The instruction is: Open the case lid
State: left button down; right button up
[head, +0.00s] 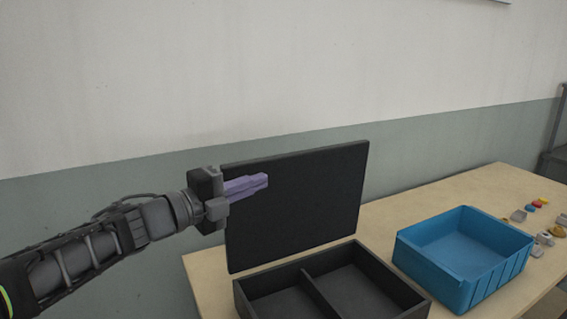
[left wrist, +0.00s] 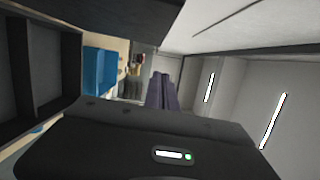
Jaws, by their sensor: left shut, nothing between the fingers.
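The black case (head: 325,285) stands on the wooden table with its two compartments open to view. Its lid (head: 297,208) stands roughly upright at the case's back edge, so the case is open. My left gripper (head: 264,180), with purple fingers, is shut and empty in front of the lid's upper left part in the head view. I cannot tell whether it touches the lid. The shut fingers also show in the left wrist view (left wrist: 162,92), with the dark case compartments (left wrist: 45,70) at the left. My right gripper is in neither view.
A blue bin (head: 465,255) stands on the table right of the case and looks empty. Several small colored and grey parts (head: 540,225) lie on the table beyond it. The wooden table (head: 390,215) is bare behind the bin. A wall stands behind the table.

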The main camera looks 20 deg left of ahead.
pick_arm(q)
jog(key=w+d+p, duration=0.2)
jog(key=w, duration=0.9)
jog(key=shift+r, duration=0.2)
jog(key=shift+w, duration=0.1)
jog(key=w+a+n+p, duration=0.1)
jog(key=w+a+p, duration=0.1)
jog(key=p, duration=0.1)
jog(key=w+a+n+p, duration=0.1)
jog(key=w+a+p, duration=0.1)
jog(key=p, duration=0.2)
jog(key=shift+r+g, duration=0.1)
jog(key=shift+g, duration=0.2)
jog(key=shift+d, duration=0.15)
